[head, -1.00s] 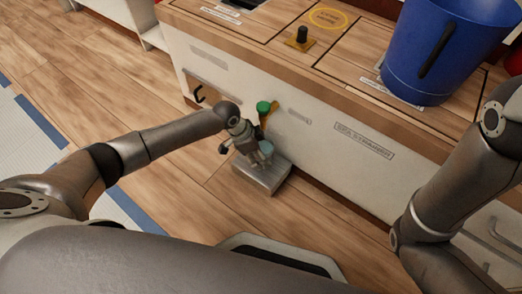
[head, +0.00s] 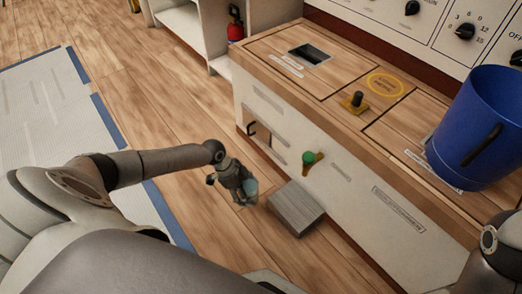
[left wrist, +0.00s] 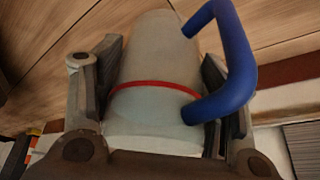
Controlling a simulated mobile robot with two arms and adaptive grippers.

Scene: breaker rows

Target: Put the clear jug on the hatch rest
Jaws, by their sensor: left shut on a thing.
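My left gripper (head: 243,190) is shut on the clear jug (head: 251,188) and holds it above the wooden floor, just left of a low grey block. In the left wrist view the jug (left wrist: 152,65) is a pale, see-through cylinder with a red band and a blue handle (left wrist: 236,62). The jug lies between the two fingers, with its handle on the right. The grey block (head: 297,206) stands on the floor against the cabinet front; I cannot tell whether it is the hatch rest. My right gripper is out of view.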

